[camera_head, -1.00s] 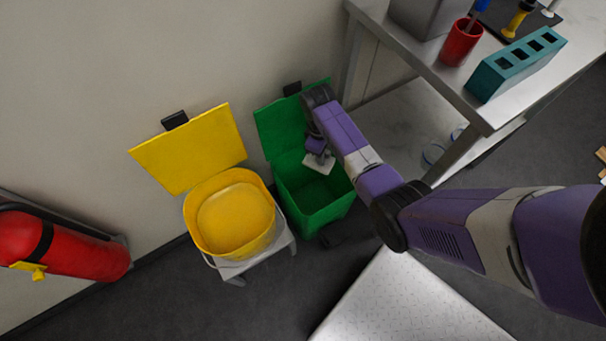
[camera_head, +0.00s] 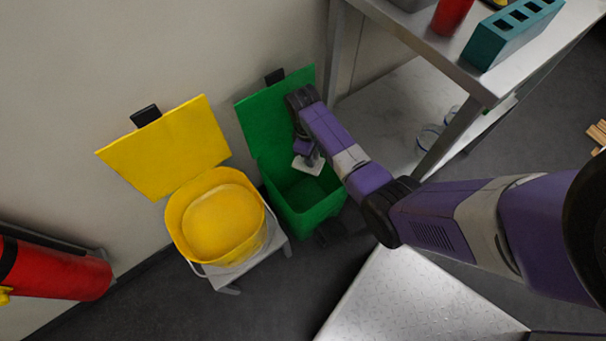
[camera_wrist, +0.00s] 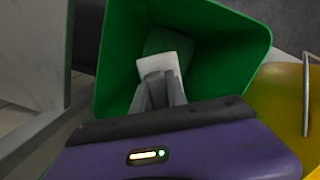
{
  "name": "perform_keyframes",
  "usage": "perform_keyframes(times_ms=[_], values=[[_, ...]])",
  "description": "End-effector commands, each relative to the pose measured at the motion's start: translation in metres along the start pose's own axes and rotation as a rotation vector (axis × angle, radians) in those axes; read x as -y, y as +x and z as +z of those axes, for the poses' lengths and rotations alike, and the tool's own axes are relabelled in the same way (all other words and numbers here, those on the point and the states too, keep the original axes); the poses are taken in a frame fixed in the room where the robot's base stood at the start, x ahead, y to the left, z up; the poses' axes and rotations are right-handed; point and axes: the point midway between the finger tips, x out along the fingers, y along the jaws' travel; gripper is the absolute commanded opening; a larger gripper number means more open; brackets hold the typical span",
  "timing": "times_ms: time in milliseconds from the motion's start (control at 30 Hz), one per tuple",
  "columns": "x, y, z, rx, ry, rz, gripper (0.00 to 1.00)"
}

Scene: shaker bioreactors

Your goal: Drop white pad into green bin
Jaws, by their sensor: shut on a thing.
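The white pad (camera_head: 308,165) is held by my gripper (camera_head: 314,158) over the open mouth of the green bin (camera_head: 306,205). In the wrist view the pad (camera_wrist: 160,65) sits between the fingertips of my gripper (camera_wrist: 160,80), which is shut on it. The green bin (camera_wrist: 118,50) surrounds the pad in that view, with its inside below it. The bin's green lid (camera_head: 262,125) stands open against the wall. I cannot tell exactly how high the pad is above the bin's floor.
A yellow bin (camera_head: 185,235) with its lid (camera_head: 165,150) open stands left of the green bin. A red fire extinguisher (camera_head: 55,272) is at the far left. A metal table (camera_head: 440,60) with a teal rack (camera_head: 505,35) stands at the right.

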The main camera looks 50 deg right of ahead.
Motion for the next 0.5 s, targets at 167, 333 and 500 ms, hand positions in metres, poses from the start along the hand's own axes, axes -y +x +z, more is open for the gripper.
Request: perform_keyframes(times_ms=[167, 333, 500], values=[[-0.0001, -0.0005, -0.0001, 0.000, 0.000, 0.000, 0.39], [0.0000, -0.0004, -0.0001, 0.000, 0.000, 0.000, 0.43], [0.0000, -0.0017, -0.0001, 0.000, 0.000, 0.000, 0.43]])
